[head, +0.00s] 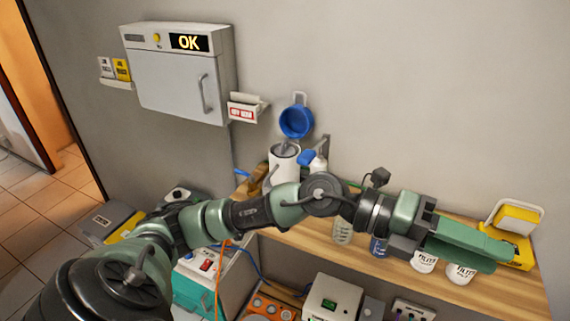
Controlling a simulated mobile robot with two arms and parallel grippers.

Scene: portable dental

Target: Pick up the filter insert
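Two white cups (423,263) (460,275) with dark lettering that seems to begin "FILT" stand on the wooden shelf, partly hidden behind my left gripper. I cannot tell whether either is or holds the filter insert, and nothing else in view is clearly it. My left gripper (485,252) reaches across from the left, its green fingers over the right part of the shelf, overlapping the cups in the picture. Its fingers are seen from the side, so their gap does not show, and I see no object held. My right gripper is not in view.
A clear jar (342,232) and a blue-labelled jar (378,246) stand left of the cups. A yellow device (518,250) sits at the shelf's right end. A white canister (283,165) stands behind my arm. A wall cabinet (175,85) shows "OK". Equipment boxes (333,302) are below.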

